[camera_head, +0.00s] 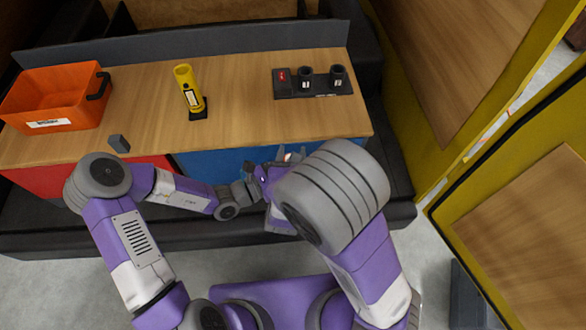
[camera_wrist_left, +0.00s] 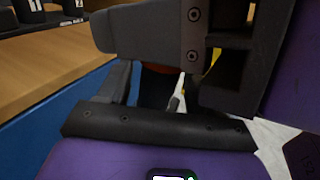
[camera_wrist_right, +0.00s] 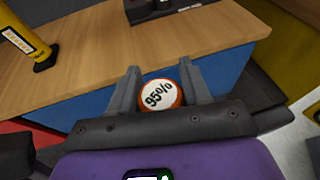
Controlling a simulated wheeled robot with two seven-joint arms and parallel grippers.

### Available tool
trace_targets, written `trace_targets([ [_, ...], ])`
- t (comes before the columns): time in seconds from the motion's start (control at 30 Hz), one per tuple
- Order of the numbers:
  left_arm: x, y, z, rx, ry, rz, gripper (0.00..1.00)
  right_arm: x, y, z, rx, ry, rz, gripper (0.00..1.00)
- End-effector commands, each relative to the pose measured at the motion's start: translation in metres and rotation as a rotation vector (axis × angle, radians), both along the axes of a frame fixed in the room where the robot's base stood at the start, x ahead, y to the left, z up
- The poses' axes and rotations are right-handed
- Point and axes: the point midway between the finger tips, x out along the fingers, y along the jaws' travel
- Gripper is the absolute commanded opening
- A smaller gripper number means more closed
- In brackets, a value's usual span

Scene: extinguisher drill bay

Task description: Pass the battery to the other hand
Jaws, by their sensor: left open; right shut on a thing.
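The battery (camera_wrist_right: 160,95) shows end-on in the right wrist view as a round white face marked "95%" with an orange rim. It sits between the two grey fingers of my right gripper (camera_wrist_right: 163,90), which is shut on it. In the head view my right gripper (camera_head: 284,158) is in front of the blue counter front, and the battery is hard to make out there. My left gripper (camera_wrist_left: 165,90) is open and close to the right one. In its wrist view dark gripper parts fill the upper right, and a sliver of orange shows between the fingers.
On the wooden counter (camera_head: 240,115) stand an orange bin (camera_head: 50,102), a yellow torch-like device (camera_head: 188,88) on a black base, and a black holder (camera_head: 285,92) with dark cylinders. A small grey block (camera_head: 119,143) lies near the front edge. Yellow-framed panels (camera_head: 440,60) stand at right.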

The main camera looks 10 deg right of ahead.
Motion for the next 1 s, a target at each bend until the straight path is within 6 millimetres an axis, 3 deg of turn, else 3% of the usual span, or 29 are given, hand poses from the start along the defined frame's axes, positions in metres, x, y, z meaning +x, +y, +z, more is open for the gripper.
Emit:
trace_targets([
  [0.17,-0.0001,0.0,0.0,0.0,0.0,0.0,0.64,0.0001,0.0001,0.0003,0.0,-0.001,0.0,0.12],
  [0.53,-0.0011,-0.0003,0.0002,-0.001,0.0,-0.003,0.08,0.0004,0.0001,0.0006,0.001,-0.002,0.0,0.12],
  [0.57,-0.0012,-0.0005,0.0006,-0.002,-0.002,-0.004,0.05,0.0006,0.0001,0.0007,0.001,-0.002,0.0,0.49],
  [0.7,-0.0011,-0.0005,0.0006,-0.001,-0.002,-0.003,0.05,0.0004,0.0,0.0005,0.001,-0.001,0.0,0.7],
  [0.77,-0.0009,-0.0004,0.0005,-0.001,-0.001,-0.003,0.05,0.0004,0.0,0.0004,0.001,-0.001,0.0,0.77],
  [1.0,-0.0004,-0.0001,0.0004,-0.001,-0.001,-0.001,0.05,0.0001,0.0,0.0003,0.0,0.0,0.0,0.77],
])
